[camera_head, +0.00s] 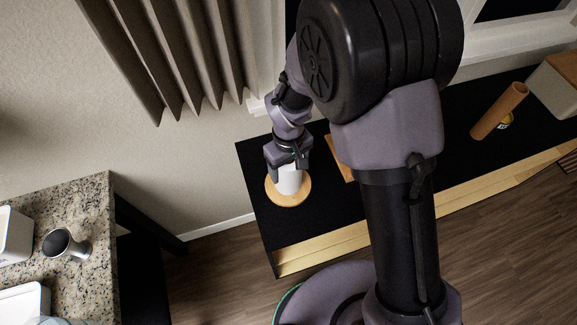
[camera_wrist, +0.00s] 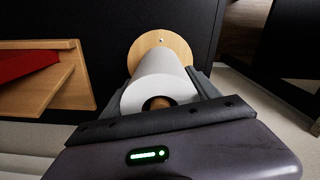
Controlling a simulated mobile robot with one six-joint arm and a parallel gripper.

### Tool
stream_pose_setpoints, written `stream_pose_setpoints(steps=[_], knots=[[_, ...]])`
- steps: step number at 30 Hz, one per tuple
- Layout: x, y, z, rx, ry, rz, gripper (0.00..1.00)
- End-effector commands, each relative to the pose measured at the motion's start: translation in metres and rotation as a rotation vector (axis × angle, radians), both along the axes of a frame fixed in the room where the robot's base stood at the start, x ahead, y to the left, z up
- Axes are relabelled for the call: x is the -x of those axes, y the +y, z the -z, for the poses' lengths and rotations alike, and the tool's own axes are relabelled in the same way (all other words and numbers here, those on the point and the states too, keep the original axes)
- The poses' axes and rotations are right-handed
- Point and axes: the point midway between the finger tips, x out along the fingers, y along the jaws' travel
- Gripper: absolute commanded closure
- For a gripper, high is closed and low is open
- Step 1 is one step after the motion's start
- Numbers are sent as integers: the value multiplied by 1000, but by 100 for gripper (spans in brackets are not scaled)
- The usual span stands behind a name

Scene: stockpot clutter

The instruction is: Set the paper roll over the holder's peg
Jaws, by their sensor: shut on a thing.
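The white paper roll (camera_head: 289,181) is between the fingers of my gripper (camera_head: 287,160), which is shut on it. In the wrist view, the roll (camera_wrist: 163,76) is held between the fingers, its near end showing a brown round centre. The holder's round wooden base (camera_head: 294,201) lies on the black top, under or just behind the roll. The base (camera_wrist: 146,47) also shows beyond the roll's far end in the wrist view, with a small pale dot on it.
On the black top (camera_head: 340,205), a wooden item (camera_head: 341,158) lies right of the holder, partly behind my arm. A wooden tray (camera_wrist: 55,93) with something red shows left in the wrist view.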

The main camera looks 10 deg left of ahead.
Motion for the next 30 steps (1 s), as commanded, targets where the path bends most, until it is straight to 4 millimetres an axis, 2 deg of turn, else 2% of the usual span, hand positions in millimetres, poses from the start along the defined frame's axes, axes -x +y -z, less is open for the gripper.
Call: stream_pose_setpoints(steps=[2, 3, 5, 13, 16, 19, 24, 27, 30], knots=[[0, 0, 4, 0, 0, 0, 73], [0, 0, 3, 0, 0, 0, 22], [0, 0, 3, 0, 0, 0, 10], [0, 0, 2, 0, 0, 0, 8], [0, 0, -6, 0, 0, 0, 8], [-1, 0, -29, -1, -3, -1, 8], [-1, 1, -80, -2, -3, 0, 8], [-1, 0, -103, -1, -3, -1, 8], [0, 0, -117, -1, -1, 0, 8]])
